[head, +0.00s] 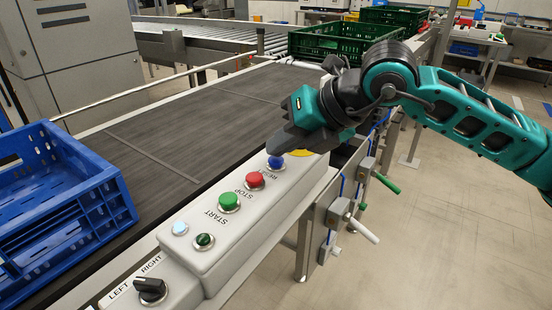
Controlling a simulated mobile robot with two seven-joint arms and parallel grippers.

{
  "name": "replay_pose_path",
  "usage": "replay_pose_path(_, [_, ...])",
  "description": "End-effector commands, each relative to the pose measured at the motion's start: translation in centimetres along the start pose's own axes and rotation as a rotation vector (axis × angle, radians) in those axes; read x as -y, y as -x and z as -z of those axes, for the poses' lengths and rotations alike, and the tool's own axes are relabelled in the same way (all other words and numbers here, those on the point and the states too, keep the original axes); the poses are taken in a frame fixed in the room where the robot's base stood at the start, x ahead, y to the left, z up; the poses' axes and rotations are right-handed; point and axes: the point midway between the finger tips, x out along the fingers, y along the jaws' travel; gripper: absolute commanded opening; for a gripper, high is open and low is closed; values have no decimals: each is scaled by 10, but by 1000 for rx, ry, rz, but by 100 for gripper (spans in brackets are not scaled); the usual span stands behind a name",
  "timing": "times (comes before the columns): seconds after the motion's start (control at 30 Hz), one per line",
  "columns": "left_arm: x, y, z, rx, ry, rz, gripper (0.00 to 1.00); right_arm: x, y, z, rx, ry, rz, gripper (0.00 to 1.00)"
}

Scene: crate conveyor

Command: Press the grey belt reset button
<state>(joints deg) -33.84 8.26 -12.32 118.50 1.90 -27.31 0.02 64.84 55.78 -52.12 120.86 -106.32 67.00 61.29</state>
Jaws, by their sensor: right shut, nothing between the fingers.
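A light grey control box (235,240) stands along the near edge of the belt. The button by the RESET label is blue (276,161), not grey; its top is partly covered by my right gripper. My right gripper (275,147) is shut and empty, its fingertips at or just above the blue button. I cannot tell whether they touch it. A red button (255,181) sits by STOP and a green button (228,202) by START. My left gripper is not in view.
A pale lamp (180,228), a dark green button (204,241) and a LEFT/RIGHT knob (150,289) are nearer. A blue crate (100,235) and green crate (325,43) flank the bare belt (190,130).

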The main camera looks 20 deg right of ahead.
Motion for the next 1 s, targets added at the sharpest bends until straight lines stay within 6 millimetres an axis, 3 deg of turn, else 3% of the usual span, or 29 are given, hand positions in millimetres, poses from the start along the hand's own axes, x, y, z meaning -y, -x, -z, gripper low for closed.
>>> replay_pose_path(0.73, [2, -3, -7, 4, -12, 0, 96, 3, -4, 4, -4, -1, 1, 0])
replay_pose_path(1.0, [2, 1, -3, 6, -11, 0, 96, -2, 2, -1, -3, 0, 0, 0])
